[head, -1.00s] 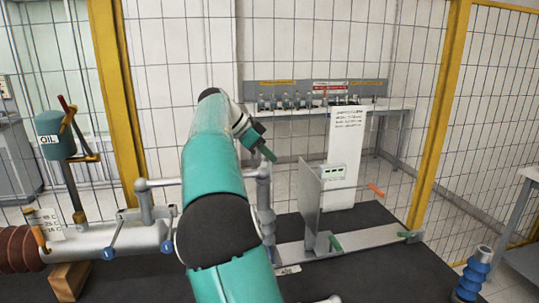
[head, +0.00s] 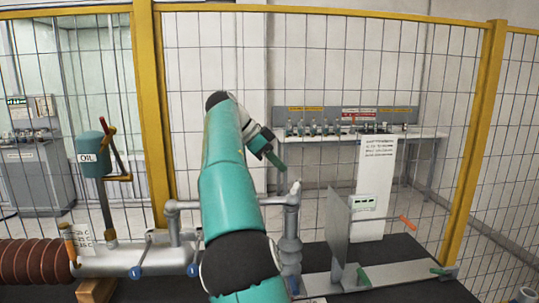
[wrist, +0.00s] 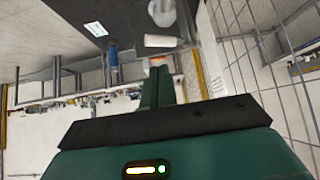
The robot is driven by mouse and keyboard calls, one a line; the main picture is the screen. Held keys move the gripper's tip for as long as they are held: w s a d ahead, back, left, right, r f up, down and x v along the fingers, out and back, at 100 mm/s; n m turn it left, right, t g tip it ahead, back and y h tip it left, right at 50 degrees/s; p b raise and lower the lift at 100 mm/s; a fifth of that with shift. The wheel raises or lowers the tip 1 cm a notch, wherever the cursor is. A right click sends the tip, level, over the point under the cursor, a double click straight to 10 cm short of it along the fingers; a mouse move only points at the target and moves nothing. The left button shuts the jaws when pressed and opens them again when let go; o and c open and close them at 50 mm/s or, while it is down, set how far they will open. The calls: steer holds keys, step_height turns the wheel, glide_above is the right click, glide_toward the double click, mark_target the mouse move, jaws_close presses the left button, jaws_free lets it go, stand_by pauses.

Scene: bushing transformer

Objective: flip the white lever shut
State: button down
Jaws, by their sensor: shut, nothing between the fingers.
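A short white piece (head: 295,188), which looks like the white lever, stands tilted at the top of the grey vertical fitting at the end of the pipe. A white cylindrical piece (wrist: 160,40) shows just beyond my fingertips in the wrist view; I cannot tell for sure that it is the same part. My gripper (head: 279,163) is above and slightly left of the white piece in the head view, apart from it in the picture. Its green fingers (wrist: 163,82) are together and hold nothing. The lever's lower end is not clear.
A grey panel (head: 337,230) and an orange handle (head: 409,223) stand to the right. An oil can (head: 91,152) and a ribbed brown bushing (head: 30,262) are at left. A yellow-framed fence (head: 487,110) stands behind, with a bench (head: 430,134) beyond it.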

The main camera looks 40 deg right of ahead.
steer(key=shift+v, duration=1.9)
steer(key=shift+d, duration=0.1)
